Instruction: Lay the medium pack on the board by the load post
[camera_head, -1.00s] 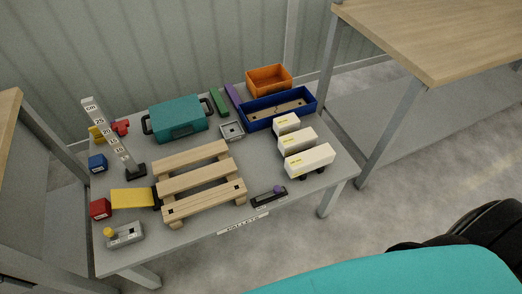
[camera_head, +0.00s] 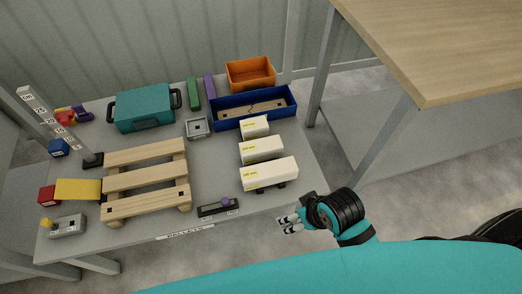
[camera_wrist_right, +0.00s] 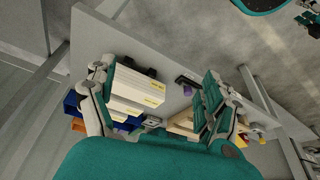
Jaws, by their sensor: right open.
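Three white packs with yellow labels lie in a row on the right of the grey table; the medium pack (camera_head: 261,150) is between the small pack (camera_head: 255,127) and the large pack (camera_head: 269,173). A slatted wooden pallet (camera_head: 146,178) lies at the table's front left. A post with a number scale (camera_head: 47,122) stands leaning in view behind a yellow plate (camera_head: 78,189). I cannot tell which board is meant. My right gripper (camera_head: 289,225) is open and empty, off the table's front right edge. In the right wrist view, the packs (camera_wrist_right: 137,85) show between its fingers. My left gripper is not in view.
A blue tray (camera_head: 288,112), orange bin (camera_head: 232,84) and teal case (camera_head: 144,108) stand at the back. A small grey dish (camera_head: 188,128) and a dark slider with a purple knob (camera_head: 213,209) are on the table. A wooden-topped table (camera_head: 440,45) stands at the right.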

